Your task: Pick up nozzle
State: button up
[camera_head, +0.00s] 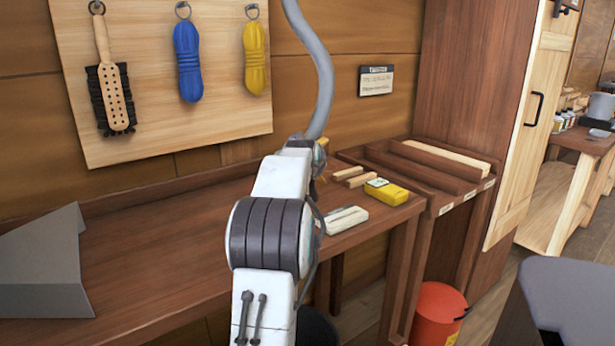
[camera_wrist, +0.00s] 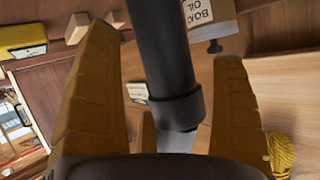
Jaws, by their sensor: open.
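The nozzle (camera_wrist: 176,108) is a dark tube with a thicker collar. In the wrist view it runs from the top edge down between the two orange fingers of my gripper (camera_wrist: 168,48). The gripper is open, and a gap shows on each side of the nozzle, narrower on the right. A light grey piece, seemingly the hose, shows just below the collar. In the head view a grey hose (camera_head: 322,75) hangs from above and ends behind my wrist. My arm hides the nozzle and most of the gripper there.
A wooden bench (camera_head: 150,246) carries a grey wedge-shaped block (camera_head: 45,262), a yellow box (camera_head: 386,191), a pale block (camera_head: 345,219) and small wood pieces. A brush (camera_head: 110,85) and two rope coils hang on a board behind. A red bucket (camera_head: 437,312) stands below right.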

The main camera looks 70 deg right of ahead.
jog(key=c, duration=1.3)
